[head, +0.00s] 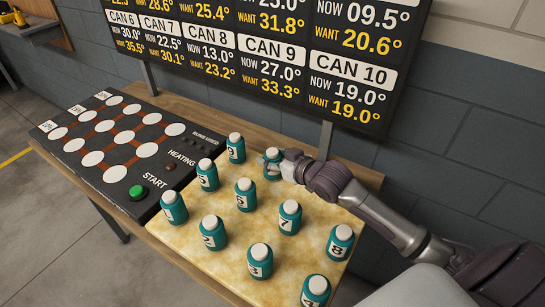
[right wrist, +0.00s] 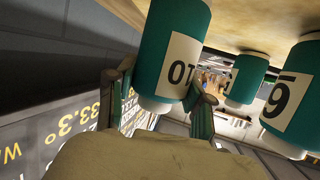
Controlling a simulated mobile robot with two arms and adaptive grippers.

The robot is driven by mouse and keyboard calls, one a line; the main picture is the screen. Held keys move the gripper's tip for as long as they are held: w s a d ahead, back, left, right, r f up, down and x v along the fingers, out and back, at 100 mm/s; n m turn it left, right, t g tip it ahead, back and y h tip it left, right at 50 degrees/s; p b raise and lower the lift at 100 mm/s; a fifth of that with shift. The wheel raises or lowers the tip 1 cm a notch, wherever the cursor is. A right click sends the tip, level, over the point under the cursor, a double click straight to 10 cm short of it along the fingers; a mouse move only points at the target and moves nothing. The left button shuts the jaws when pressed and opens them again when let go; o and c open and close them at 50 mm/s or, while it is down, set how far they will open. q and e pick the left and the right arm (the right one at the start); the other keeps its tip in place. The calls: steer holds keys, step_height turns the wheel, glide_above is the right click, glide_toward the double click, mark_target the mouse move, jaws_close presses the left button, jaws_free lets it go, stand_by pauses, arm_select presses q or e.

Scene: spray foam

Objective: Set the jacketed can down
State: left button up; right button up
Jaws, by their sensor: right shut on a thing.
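The jacketed can (head: 271,166) with a teal jacket and white cap is at the back right of the tan mat (head: 190,240). My right gripper (head: 281,161) is shut on it from the right. In the right wrist view, the can (right wrist: 172,50) stands between the fingers (right wrist: 158,100), its label reading 10 upside down. My left gripper is not in view.
Several other numbered teal cans stand on the mat, including can 9 (head: 236,149) to the left and can 7 (head: 289,217) in front. A black heating panel (head: 115,140) with white discs and a green button lies left. A temperature board (head: 265,55) stands behind.

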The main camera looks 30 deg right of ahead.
steer(key=o, duration=1.3)
steer(key=shift+f, duration=0.1)
steer(key=shift+c, duration=0.2)
steer(key=shift+s, duration=0.1)
steer(key=v, duration=1.2)
